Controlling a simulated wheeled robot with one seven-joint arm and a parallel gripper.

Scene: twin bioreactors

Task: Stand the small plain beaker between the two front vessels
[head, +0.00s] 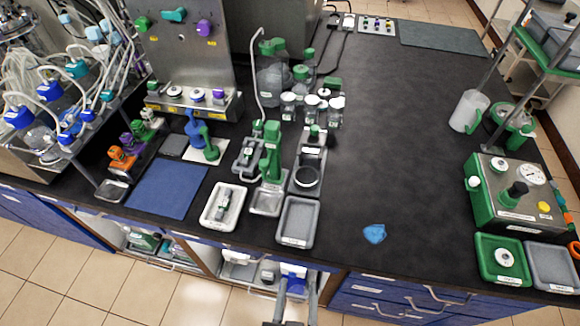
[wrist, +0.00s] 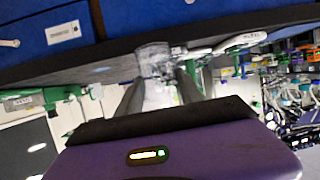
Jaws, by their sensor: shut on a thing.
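My gripper (head: 295,290) is at the lower edge of the head view, in front of the bench's front edge. In the wrist view my gripper (wrist: 160,88) is shut on a small clear beaker (wrist: 153,58), which sits between the two fingers. The beaker cannot be made out clearly in the head view. Glass vessels with blue caps and tubing (head: 42,138) stand at the far left of the bench; which are the two front vessels I cannot tell for sure.
The black bench top (head: 400,150) is largely clear right of centre, apart from a blue crumpled piece (head: 374,233). Trays (head: 294,222) line the front edge. Capped bottles (head: 288,106) stand behind. A green gauge box (head: 515,195) and white jug (head: 466,110) stand right.

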